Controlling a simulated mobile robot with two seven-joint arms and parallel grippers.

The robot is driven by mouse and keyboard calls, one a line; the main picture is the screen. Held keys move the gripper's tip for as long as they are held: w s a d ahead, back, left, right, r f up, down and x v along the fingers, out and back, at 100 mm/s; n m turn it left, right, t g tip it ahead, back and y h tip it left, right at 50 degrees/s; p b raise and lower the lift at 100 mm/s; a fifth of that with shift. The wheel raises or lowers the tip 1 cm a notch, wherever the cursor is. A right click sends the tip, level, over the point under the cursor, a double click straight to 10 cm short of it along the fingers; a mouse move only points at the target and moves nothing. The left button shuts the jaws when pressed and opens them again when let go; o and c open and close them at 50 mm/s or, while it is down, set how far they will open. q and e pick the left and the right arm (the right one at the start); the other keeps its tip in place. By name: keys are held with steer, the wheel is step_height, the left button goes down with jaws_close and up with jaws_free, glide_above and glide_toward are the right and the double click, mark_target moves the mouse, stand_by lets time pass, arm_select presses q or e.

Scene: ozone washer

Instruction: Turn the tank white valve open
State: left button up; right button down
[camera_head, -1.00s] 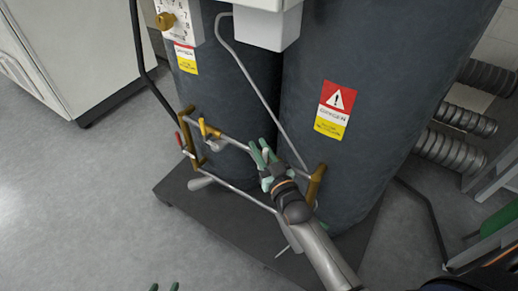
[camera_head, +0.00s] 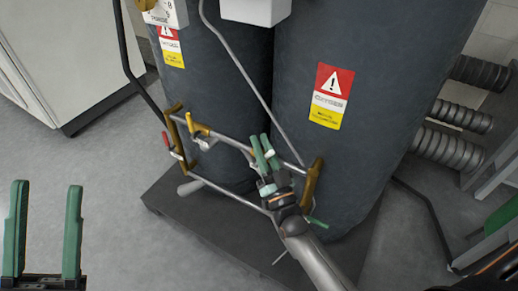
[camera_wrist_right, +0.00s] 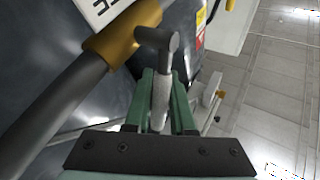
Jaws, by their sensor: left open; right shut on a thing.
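The dark tank (camera_head: 225,110) on the left and its twin stand on a dark base, with a pipe frame and brass fittings low in front. My right gripper (camera_head: 263,150) is at the upper pipe, left of the right brass fitting (camera_head: 313,182). In the right wrist view, my right gripper (camera_wrist_right: 163,85) is shut on a pale grey-white valve handle (camera_wrist_right: 161,98). The handle's stem meets a grey T-shaped end (camera_wrist_right: 157,40) by a brass fitting (camera_wrist_right: 122,35). In the head view, the fingers mostly hide this handle. My left gripper (camera_head: 44,230) is open and empty, at lower left, away from the tanks.
A red handle (camera_head: 166,140) and a white lever (camera_head: 190,187) are at the frame's left end. A green handle (camera_head: 318,223) is at lower right. Ribbed hoses (camera_head: 450,148) are on the right. The grey floor (camera_head: 110,190) at left is clear.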

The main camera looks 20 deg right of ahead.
steer(key=shift+s+d+f+m+t+b, duration=0.1)
steer(key=shift+s+m+t+b, duration=0.05)
steer(key=shift+m+t+b, duration=0.2)
stand_by(0.3)
steer(key=c, duration=0.8)
jaws_free()
steer(key=shift+o, duration=0.2)
steer(key=shift+s, duration=0.1)
steer(key=v, duration=0.7)
steer(key=shift+s+f, duration=0.1)
steer(key=shift+f, duration=0.05)
